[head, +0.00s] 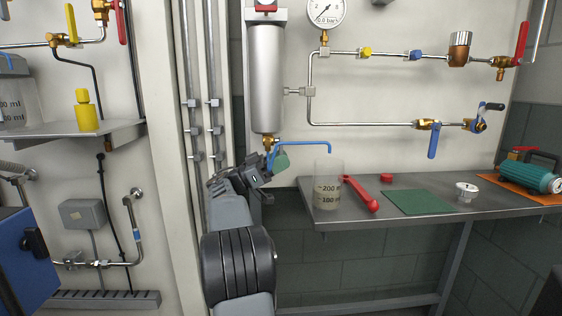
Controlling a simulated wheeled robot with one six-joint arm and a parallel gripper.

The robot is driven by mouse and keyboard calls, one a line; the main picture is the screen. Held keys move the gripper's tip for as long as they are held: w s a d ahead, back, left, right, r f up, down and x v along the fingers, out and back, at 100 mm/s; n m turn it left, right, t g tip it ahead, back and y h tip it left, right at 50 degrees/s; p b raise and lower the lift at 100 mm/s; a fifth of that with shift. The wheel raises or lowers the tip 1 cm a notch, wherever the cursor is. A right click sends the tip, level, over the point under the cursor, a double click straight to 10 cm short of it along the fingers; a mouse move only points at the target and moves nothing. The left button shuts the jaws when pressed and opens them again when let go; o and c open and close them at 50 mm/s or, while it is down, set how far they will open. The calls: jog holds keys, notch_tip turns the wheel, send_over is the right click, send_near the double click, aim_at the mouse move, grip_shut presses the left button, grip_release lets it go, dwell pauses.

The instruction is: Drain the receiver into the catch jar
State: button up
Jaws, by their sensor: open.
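The receiver (267,82), a tall silver cylinder, hangs on the wall panel. A brass fitting (269,141) is at its bottom. A thin blue tube or lever (303,143) runs from near the fitting to the right and bends down at its end. My gripper (276,160) is open just below the brass fitting, close to the lower end of the blue part. Whether it touches is hidden.
A steel bench (453,212) holds a red wrench-like tool (362,195), red cap (387,178), green mat (420,202), white cup (466,191) and teal pump (530,177). A gauge (325,10) and valved pipes are above. A left shelf (75,134) holds a yellow bottle (86,112).

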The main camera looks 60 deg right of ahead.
jog(key=shift+b+v, duration=0.35)
jog(key=shift+v, duration=0.45)
jog(key=shift+f, duration=0.1)
jog(key=b+v, duration=0.2)
jog(key=v, duration=0.4)
dwell(0.8)
